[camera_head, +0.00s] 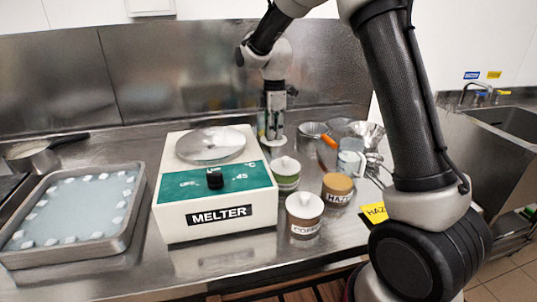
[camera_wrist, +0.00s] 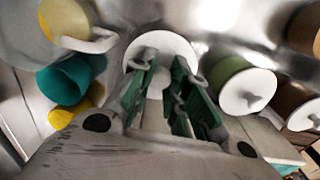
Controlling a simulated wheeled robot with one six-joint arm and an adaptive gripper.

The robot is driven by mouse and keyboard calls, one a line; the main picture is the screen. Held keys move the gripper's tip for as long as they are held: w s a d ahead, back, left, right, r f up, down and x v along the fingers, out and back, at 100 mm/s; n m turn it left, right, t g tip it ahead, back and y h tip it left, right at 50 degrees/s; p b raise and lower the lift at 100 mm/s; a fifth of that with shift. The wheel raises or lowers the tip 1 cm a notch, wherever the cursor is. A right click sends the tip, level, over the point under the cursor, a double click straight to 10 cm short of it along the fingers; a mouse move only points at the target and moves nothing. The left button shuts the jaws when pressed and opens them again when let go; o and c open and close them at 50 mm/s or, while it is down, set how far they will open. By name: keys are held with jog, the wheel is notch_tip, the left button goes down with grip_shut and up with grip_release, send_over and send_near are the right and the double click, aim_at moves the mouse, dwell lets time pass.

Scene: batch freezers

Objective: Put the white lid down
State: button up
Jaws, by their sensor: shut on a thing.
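My gripper (camera_head: 273,128) points down behind the green jar and beside the melter's right rear side. It is shut on a white lid (camera_head: 272,140). In the wrist view the lid (camera_wrist: 172,43) shows as a round white disc at the fingertips of my gripper (camera_wrist: 160,85). The lid is low over the steel counter; I cannot tell whether it touches it. A green jar (camera_head: 286,183) with its own white lid stands just in front, and it also shows in the wrist view (camera_wrist: 225,70).
The melter (camera_head: 216,216) stands left of my gripper. A coffee jar (camera_head: 304,228) with a white lid and a hazelnut jar (camera_head: 337,195) with a brown top stand in front right. Metal bowls (camera_head: 366,132) crowd the right. A steel tray (camera_head: 132,226) lies far left.

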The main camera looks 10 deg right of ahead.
aim_at(273, 159)
notch_tip(273, 159, down, 7)
jog(key=shift+f, duration=0.15)
jog(key=shift+f, duration=0.1)
jog(key=o, duration=0.7)
